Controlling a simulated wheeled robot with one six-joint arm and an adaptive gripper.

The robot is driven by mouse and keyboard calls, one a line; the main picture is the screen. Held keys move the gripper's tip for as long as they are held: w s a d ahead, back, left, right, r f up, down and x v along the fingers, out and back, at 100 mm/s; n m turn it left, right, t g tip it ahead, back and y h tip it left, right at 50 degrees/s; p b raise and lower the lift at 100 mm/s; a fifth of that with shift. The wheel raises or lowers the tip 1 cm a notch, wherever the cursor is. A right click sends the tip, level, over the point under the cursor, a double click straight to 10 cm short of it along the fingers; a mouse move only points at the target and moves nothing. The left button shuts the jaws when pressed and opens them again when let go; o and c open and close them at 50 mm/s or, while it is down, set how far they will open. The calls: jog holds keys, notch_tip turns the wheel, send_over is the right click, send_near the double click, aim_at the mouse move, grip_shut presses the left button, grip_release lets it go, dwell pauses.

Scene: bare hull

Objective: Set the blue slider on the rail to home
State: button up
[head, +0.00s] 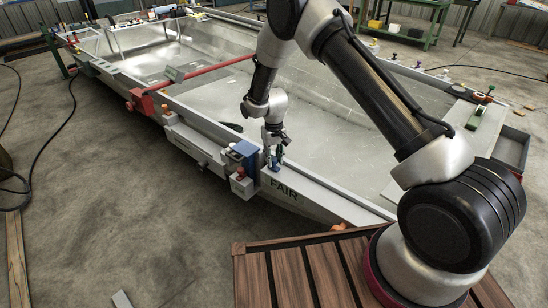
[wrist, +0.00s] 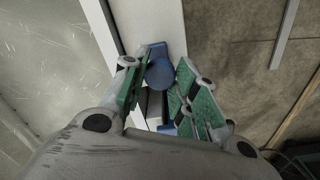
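The blue slider has a round blue knob (wrist: 160,73) that shows between the fingers in the wrist view. In the head view a small blue piece (head: 274,164), which looks like the same slider, sits on the light hull edge below the fingers. A dark and grey strip (wrist: 151,104), perhaps the rail, lies beside the knob. My gripper (wrist: 168,62) is open, with a green-padded finger on each side of the knob. The left finger is very close to the knob; I cannot tell if it touches. In the head view my gripper (head: 277,147) points down. The home mark is not discernible.
A blue box (head: 243,153) and a small grey box with a red top (head: 241,183) sit left of the slider on the hull side. A red lever (head: 205,71) extends over the hull farther back. A slatted wooden deck (head: 300,272) lies in front.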

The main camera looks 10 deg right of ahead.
jog(key=o, duration=0.4)
jog(key=shift+w+a, duration=0.15)
jog(key=shift+o, duration=0.2)
notch_tip(320, 180, up, 12)
